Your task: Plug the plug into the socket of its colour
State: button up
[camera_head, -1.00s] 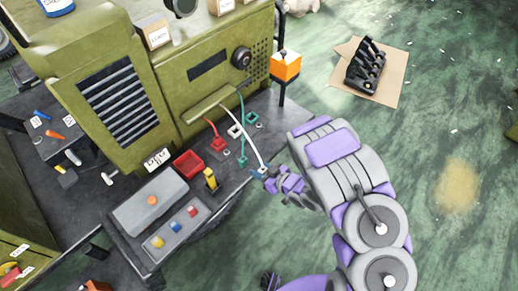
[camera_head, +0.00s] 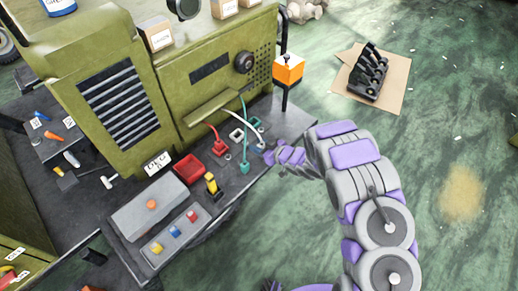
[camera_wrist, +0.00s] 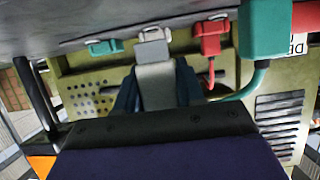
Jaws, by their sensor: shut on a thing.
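My gripper (camera_head: 268,156) is shut on the white plug (camera_wrist: 154,83), whose body shows grey-white between the dark fingers in the wrist view. In the head view its white cable (camera_head: 251,122) bends from the green machine down to my gripper, and the plug is mostly hidden there. The white socket (camera_head: 237,135) is on the bench left of my gripper; in the wrist view it shows (camera_wrist: 152,35) just past the plug's end, apparently in line with it. Whether they touch, I cannot tell.
A red plug (camera_head: 219,148) with a red cable stands left of the white socket. A teal plug (camera_head: 244,166) stands near the bench's front edge, close to my gripper. A teal socket (camera_head: 255,121) lies behind. A yellow-black object (camera_head: 212,184) and red tray (camera_head: 188,169) are further left.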

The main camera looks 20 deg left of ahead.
jog(key=shift+w+a+f, duration=0.1)
jog(key=shift+w+f, duration=0.2)
jog(key=shift+f, duration=0.5)
jog(key=shift+w+a+f, duration=0.1)
jog(key=shift+w+f, duration=0.15)
jog(key=shift+f, duration=0.55)
jog(key=shift+f, duration=0.1)
jog(key=o, duration=1)
jog(key=shift+o, duration=0.2)
jog(key=shift+f+b, duration=0.15)
jog(key=shift+b, duration=0.4)
jog(key=p+v, duration=0.3)
jog(key=v, duration=1.4)
jog(key=shift+s, duration=0.5)
jog(key=shift+d, duration=0.1)
